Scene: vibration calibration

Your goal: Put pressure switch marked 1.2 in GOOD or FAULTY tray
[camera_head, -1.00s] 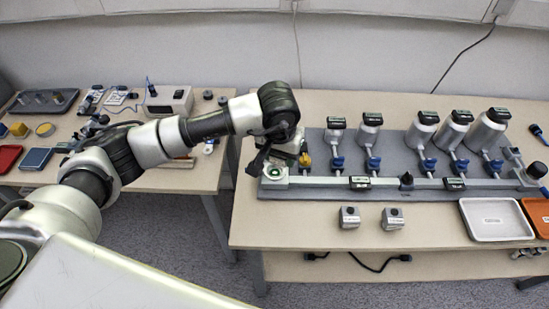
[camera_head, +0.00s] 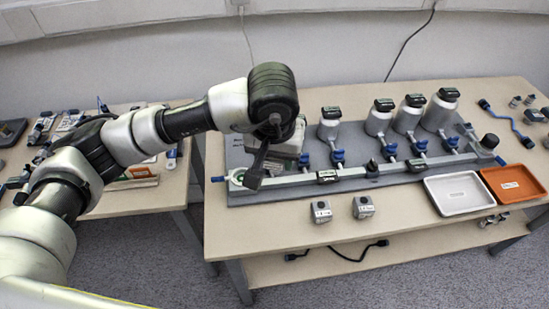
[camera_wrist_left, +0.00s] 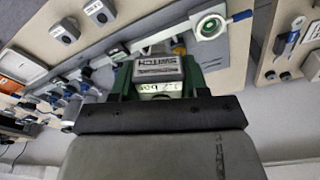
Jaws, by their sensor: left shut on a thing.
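My left gripper (camera_head: 265,160) is over the left end of the grey manifold board (camera_head: 237,201), its fingers partly hidden by my wrist. In the left wrist view it (camera_wrist_left: 158,88) is shut on a grey box-shaped pressure switch (camera_wrist_left: 156,68); the label is upside down and its number is hard to read. Two similar grey switches (camera_head: 321,211) (camera_head: 363,207) stand on the table in front of the board. A white tray (camera_head: 430,186) and an orange tray (camera_head: 490,181) lie side by side at the right; their labels are too small to read. My right gripper is out of view.
The board carries several grey canisters (camera_head: 378,122) with blue valves and a long rail (camera_head: 300,180). A round green-ringed port (camera_head: 237,177) is at the rail's left end. A second table (camera_head: 172,190) stands at the left, across a gap. The front table strip is mostly clear.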

